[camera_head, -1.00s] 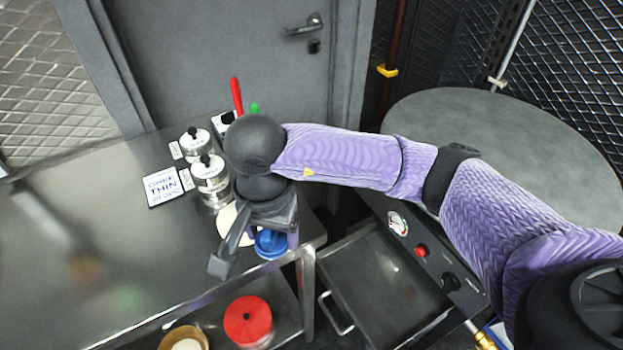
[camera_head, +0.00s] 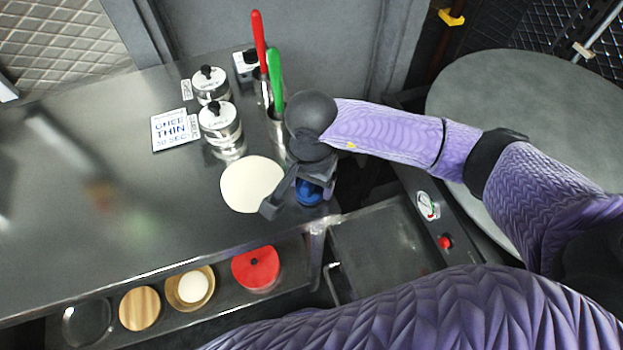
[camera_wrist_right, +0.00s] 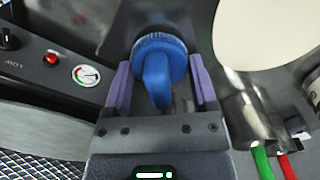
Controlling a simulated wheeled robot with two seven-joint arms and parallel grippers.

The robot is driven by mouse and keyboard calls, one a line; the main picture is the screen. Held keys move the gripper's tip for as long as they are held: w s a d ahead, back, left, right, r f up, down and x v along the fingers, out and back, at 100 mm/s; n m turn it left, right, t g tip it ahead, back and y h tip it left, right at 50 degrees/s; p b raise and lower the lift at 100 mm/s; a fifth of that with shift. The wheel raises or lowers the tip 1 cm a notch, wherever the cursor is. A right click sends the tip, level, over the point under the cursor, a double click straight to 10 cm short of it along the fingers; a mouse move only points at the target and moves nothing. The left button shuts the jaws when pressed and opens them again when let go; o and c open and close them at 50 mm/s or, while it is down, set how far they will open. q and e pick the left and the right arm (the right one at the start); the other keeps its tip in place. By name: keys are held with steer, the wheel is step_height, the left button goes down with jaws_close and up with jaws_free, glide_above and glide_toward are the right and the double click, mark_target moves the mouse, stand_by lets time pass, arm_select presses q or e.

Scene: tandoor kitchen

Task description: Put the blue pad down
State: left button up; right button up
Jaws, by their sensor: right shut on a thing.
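My right gripper (camera_head: 300,193) is over the right end of the steel counter, near its corner. It is shut on the blue pad (camera_head: 309,191), which is partly hidden by the gripper in the head view. In the right wrist view the round blue pad (camera_wrist_right: 160,45) points away from the gripper, with its narrow grip between the two purple fingers (camera_wrist_right: 158,88). I cannot tell whether the pad touches the counter. My left gripper is not in view.
A pale flat disc (camera_head: 252,184) lies left of the gripper. Steel jars (camera_head: 221,126), a sign (camera_head: 175,130) and red- and green-handled tools (camera_head: 275,80) stand behind. The counter's left part (camera_head: 80,220) is mostly clear. A lower shelf holds a red lid (camera_head: 255,268).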

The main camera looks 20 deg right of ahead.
steer(key=o, duration=0.8)
steer(key=shift+f, duration=0.15)
steer(key=o, duration=0.3)
step_height(320, 180, up, 12)
steer(key=shift+r+p, duration=0.25)
steer(key=shift+p, duration=0.75)
